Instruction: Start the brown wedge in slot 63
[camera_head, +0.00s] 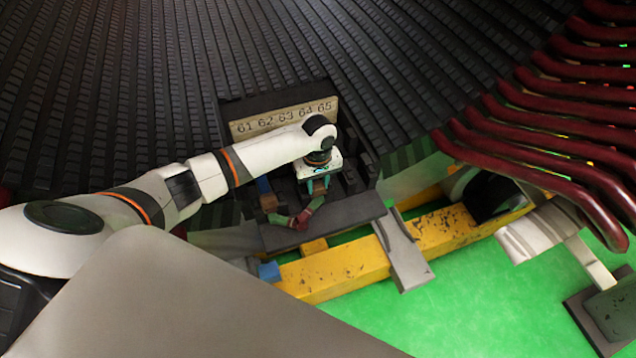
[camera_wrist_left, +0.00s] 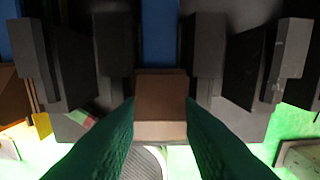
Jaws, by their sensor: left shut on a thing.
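My left gripper (camera_head: 318,186) is at the lower end of the slotted stator wall, below the slot number plate (camera_head: 285,118) marked 61 to 65. In the left wrist view its two green fingers (camera_wrist_left: 161,108) are shut on the brown wedge (camera_wrist_left: 160,92), one on each side. The wedge's far end lies in line with a blue strip (camera_wrist_left: 160,35) in the slot between two dark teeth. I cannot tell whether the wedge has entered the slot. In the head view the gripper hides the wedge. My right gripper is not in view.
A brown block (camera_head: 268,203) with a blue piece above it sits left of the gripper. A grey ledge (camera_head: 345,216) and a yellow beam (camera_head: 345,268) lie below. Dark red coil bars (camera_head: 560,150) stand at the right. The green floor (camera_head: 480,310) is open below.

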